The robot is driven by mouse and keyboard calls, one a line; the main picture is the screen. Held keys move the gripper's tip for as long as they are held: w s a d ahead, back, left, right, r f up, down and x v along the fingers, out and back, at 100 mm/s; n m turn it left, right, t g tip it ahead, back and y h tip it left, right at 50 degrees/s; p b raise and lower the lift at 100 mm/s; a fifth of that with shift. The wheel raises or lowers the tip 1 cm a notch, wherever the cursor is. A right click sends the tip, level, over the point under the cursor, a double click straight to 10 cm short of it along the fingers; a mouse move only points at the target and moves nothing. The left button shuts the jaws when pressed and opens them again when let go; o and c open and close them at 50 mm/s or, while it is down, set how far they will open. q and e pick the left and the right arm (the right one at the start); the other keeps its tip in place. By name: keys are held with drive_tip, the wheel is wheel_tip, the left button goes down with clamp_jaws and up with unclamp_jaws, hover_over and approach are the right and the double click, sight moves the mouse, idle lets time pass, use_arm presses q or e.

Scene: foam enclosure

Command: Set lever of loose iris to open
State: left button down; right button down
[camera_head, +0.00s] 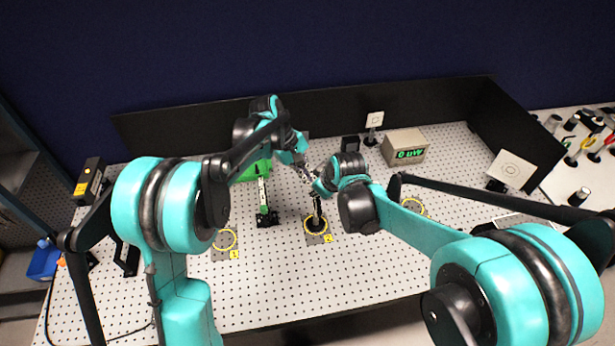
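A dark post (317,212) stands upright on a base inside a yellow ring marked 2, near the middle of the perforated table. The loose iris seems to be at the top of this post, but the grippers hide it and its lever cannot be made out. My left gripper (304,171) reaches in from the upper left, just above the post top. My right gripper (317,187) reaches in from the right, at the post top. The two grippers are close together. Their fingers are too small to tell open from shut.
A green-marked stand (264,205) is left of the post. A power meter reading 0 µW (404,147) and a white square target (375,119) stand behind. A white card (511,170) is at right. An empty yellow ring (224,240) lies front left.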

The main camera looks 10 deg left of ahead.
use_arm(q)
drive_tip(key=shift+s+d, duration=0.25)
drive_tip(key=shift+s, duration=0.25)
use_arm(e)
drive_tip(key=shift+s, duration=0.15)
drive_tip(key=c, duration=1.4)
unclamp_jaws()
drive_tip(key=shift+a, duration=0.1)
drive_tip(key=shift+o, duration=0.2)
use_arm(q)
drive_tip(key=shift+w, duration=0.1)
